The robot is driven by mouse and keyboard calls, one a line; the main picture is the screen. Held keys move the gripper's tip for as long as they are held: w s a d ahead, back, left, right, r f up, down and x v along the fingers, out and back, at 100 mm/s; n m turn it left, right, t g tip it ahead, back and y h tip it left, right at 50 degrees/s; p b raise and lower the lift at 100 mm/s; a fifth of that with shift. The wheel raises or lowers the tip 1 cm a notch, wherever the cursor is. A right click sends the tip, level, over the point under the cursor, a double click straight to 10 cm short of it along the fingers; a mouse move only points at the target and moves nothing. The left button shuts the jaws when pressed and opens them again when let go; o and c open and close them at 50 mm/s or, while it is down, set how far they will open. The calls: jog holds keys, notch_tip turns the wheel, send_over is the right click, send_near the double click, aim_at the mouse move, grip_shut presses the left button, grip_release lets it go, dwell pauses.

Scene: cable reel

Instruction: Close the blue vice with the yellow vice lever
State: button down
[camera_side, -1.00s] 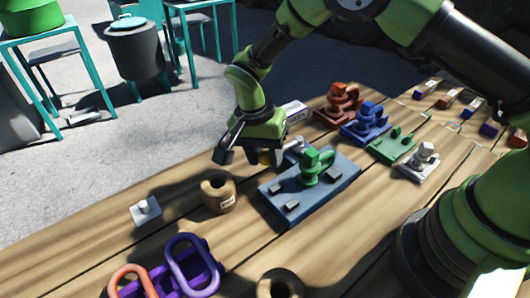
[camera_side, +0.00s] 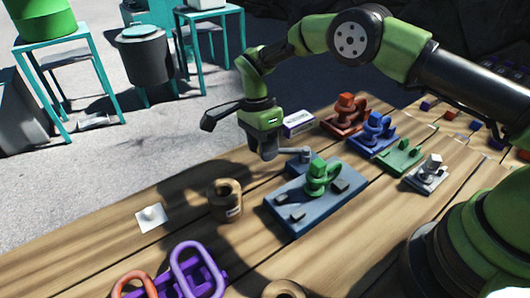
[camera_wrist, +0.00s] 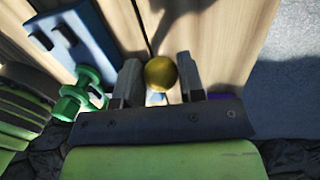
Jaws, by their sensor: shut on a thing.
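The yellow ball knob of the vice lever (camera_wrist: 160,72) sits between my two grey fingers in the wrist view. My gripper (camera_wrist: 161,80) is shut on it; the side view shows my gripper (camera_side: 268,153) hanging low at the left end of the vice, hiding the knob there. The blue vice (camera_side: 303,165) is a blue-grey block at the back of a blue-grey base plate (camera_side: 300,218). A grey rod runs along its top. The jaw gap cannot be made out. A green clamp (camera_side: 320,175) stands on the plate.
A brown spool (camera_side: 226,203) stands left of the plate. Red (camera_side: 345,113), blue (camera_side: 374,130) and green (camera_side: 402,155) clamp fixtures stand behind and to the right. Purple and orange rings (camera_side: 192,270) lie in front.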

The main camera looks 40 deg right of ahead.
jog(key=d+m, duration=0.1)
jog(key=w+m, duration=0.1)
jog(key=w+d+m, duration=0.1)
jog(key=shift+w+d+m+y, duration=0.2)
jog(key=shift+d+m+y, duration=0.1)
jog(key=shift+m, duration=0.1)
jog(key=d+m, duration=0.1)
jog(key=w+d+m, duration=0.1)
jog(key=shift+m, duration=0.3)
jog(key=d+m, duration=0.1)
jog(key=m, duration=0.1)
jog(key=d+m+y, duration=0.1)
jog(key=shift+w+d+t, duration=0.25)
jog(key=shift+d+t, duration=0.05)
jog(key=shift+t, duration=0.1)
jog(key=shift+s+d+m+t, duration=0.15)
jog(key=shift+d+m, duration=0.4)
jog(key=shift+m, duration=0.3)
jog(key=shift+d+m+t, duration=0.15)
jog(key=shift+d+m, duration=0.4)
jog(key=shift+m, duration=0.3)
jog(key=c, duration=0.7)
grip_release()
jog(key=shift+c, duration=0.2)
notch_tip(320, 180, up, 10)
jog(key=d, duration=0.1)
jog(key=shift+w+d, duration=0.35)
